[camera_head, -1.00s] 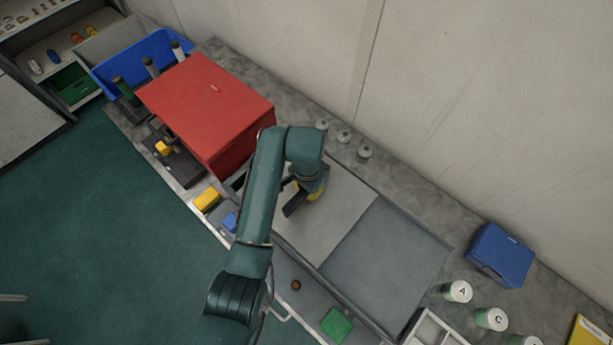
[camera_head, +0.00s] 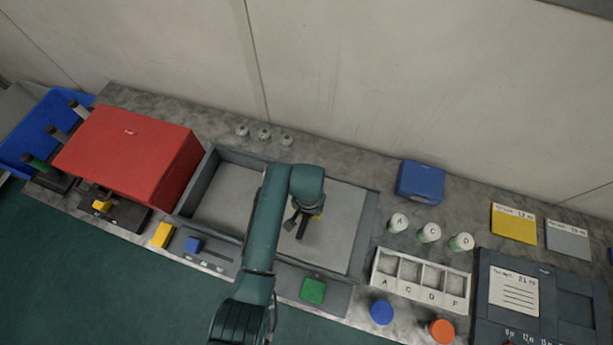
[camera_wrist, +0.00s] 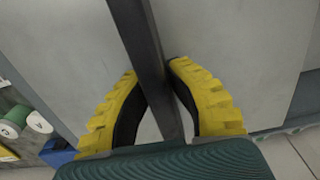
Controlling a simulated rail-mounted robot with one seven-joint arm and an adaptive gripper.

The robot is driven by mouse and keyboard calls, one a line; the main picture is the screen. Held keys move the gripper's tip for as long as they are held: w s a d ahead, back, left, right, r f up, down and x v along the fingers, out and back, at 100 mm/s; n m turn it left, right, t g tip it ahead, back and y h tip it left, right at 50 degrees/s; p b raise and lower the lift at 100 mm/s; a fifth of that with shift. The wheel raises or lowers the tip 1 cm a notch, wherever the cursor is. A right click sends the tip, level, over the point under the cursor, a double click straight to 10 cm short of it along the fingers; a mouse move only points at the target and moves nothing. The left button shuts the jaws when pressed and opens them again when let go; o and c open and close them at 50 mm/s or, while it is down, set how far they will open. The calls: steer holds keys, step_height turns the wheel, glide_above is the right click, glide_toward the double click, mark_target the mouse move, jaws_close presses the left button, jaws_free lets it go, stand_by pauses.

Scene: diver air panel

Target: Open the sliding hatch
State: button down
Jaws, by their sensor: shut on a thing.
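The sliding hatch (camera_head: 342,228) is a light grey panel at the right side of a dark-framed bay in the bench. A recessed opening (camera_head: 226,200) with a grey floor shows left of it. A dark bar handle (camera_head: 302,229) stands on the panel; it also crosses the wrist view (camera_wrist: 146,50). My gripper (camera_head: 308,214) is at the handle. In the wrist view its yellow-backed, black-padded fingers (camera_wrist: 154,88) are shut on the bar from both sides. My arm hides part of the opening and the panel's left edge.
A red box (camera_head: 130,155) stands left of the opening. A blue case (camera_head: 420,181), white jars (camera_head: 429,232) and a lettered rack (camera_head: 420,282) are to the right.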

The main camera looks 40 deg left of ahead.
steer(key=shift+s+f, duration=0.1)
steer(key=shift+f, duration=0.1)
steer(key=c, duration=1)
jaws_free()
steer(key=shift+r, duration=0.1)
step_height(320, 180, up, 12)
steer(key=shift+r, duration=0.1)
